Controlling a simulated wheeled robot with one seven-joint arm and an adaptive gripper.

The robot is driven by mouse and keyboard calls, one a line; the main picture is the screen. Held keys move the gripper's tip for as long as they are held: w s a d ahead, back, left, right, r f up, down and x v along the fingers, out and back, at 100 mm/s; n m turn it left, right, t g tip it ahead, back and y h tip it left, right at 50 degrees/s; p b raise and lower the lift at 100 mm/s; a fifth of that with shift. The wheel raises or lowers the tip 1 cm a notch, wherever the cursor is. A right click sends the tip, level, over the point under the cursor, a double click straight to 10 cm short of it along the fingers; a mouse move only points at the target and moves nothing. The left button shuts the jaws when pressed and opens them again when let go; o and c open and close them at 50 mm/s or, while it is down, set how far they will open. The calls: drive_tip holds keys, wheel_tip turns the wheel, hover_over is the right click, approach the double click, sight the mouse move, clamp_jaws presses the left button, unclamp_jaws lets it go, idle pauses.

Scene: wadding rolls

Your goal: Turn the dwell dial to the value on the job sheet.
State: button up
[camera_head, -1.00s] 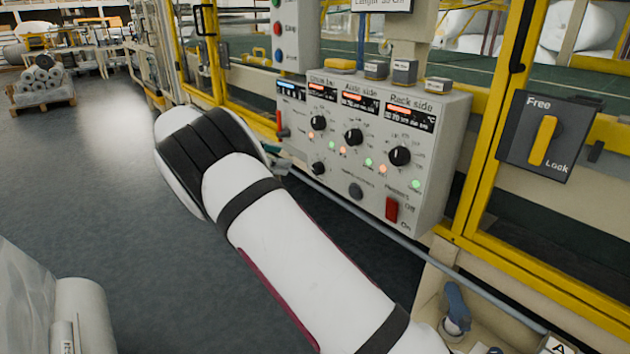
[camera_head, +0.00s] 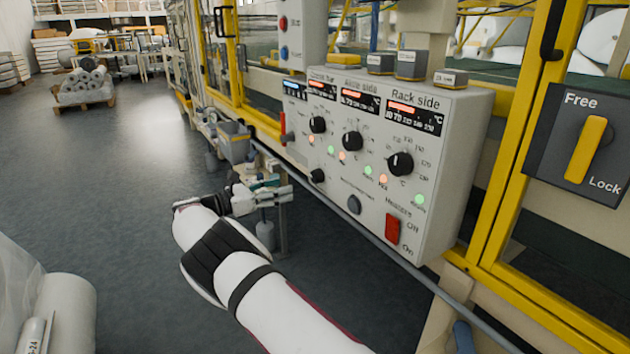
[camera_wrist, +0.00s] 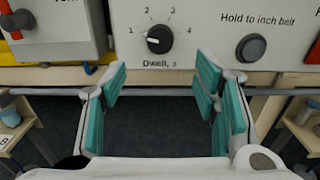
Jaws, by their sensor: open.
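The dwell dial (camera_wrist: 160,39) is a black knob on the panel face, marked "Dwell, s" with 1 to 4 around it. Its white pointer points left, near the 1. In the head view it is the small lower-left knob (camera_head: 317,176) of the grey control box (camera_head: 450,160). My gripper (camera_wrist: 162,85) has teal pads spread wide with nothing between them. In the wrist view the dial is ahead of the pads, roughly centred between them and apart from them. In the head view my gripper (camera_head: 272,192) is below and left of the dial. I see no readable job sheet.
Three larger heater knobs and a red heater switch (camera_head: 392,229) share the box. A "Hold to inch belt" button (camera_wrist: 251,47) is right of the dial. A rail (camera_head: 380,241) runs below the box. A yellow Free/Lock lever (camera_head: 586,149) is at right.

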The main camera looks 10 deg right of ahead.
sight(313, 178)
drive_tip(key=b+x, duration=0.2)
drive_tip(key=x, duration=0.9)
drive_tip(key=shift+b, duration=0.4)
drive_tip(key=c, duration=1.2)
